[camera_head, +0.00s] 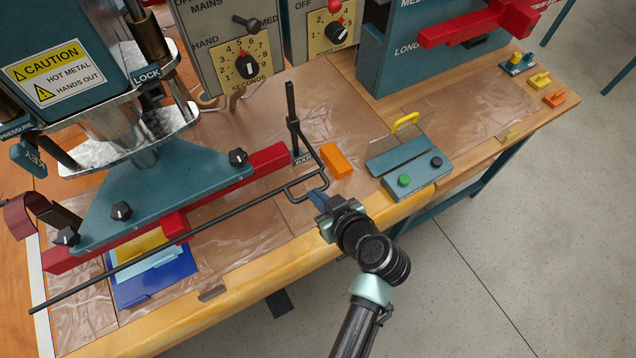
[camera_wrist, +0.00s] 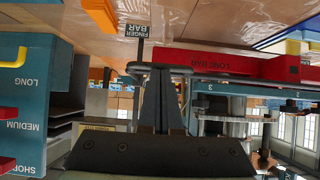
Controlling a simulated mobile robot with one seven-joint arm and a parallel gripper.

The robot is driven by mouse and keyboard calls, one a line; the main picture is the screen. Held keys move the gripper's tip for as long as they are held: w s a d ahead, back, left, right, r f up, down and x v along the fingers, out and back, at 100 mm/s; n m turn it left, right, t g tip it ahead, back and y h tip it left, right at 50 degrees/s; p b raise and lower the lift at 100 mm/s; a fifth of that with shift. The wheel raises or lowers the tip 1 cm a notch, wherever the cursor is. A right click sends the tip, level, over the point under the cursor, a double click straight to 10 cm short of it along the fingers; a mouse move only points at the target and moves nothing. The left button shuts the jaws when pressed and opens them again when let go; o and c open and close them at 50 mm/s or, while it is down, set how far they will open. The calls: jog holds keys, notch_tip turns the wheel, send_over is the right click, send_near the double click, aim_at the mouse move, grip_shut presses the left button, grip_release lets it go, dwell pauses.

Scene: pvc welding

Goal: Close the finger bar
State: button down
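The finger bar (camera_head: 165,245) is a long thin black rod. It runs from the lower left to a bent handle loop (camera_head: 305,190) beside a black upright post (camera_head: 292,112). The rod lies in front of the red bar and the blue press plate. In the wrist view a small sign (camera_wrist: 137,30) reads "FINGER BAR", and the black handle (camera_wrist: 205,72) crosses at my fingertips. My gripper (camera_head: 318,197) reaches the loop from the front right. Its two dark fingers (camera_wrist: 160,75) are close together and appear shut on the handle. The exact contact is partly hidden.
A red bar (camera_head: 270,160) lies under the press plate (camera_head: 165,185). Blue and yellow sheets (camera_head: 155,275) lie at the table's front left. An orange block (camera_head: 336,160) and a button box (camera_head: 418,175) stand right of the handle. The floor to the right is clear.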

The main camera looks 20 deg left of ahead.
notch_tip(320, 180, down, 10)
jog(key=b, duration=0.8)
jog(key=shift+f, duration=0.2)
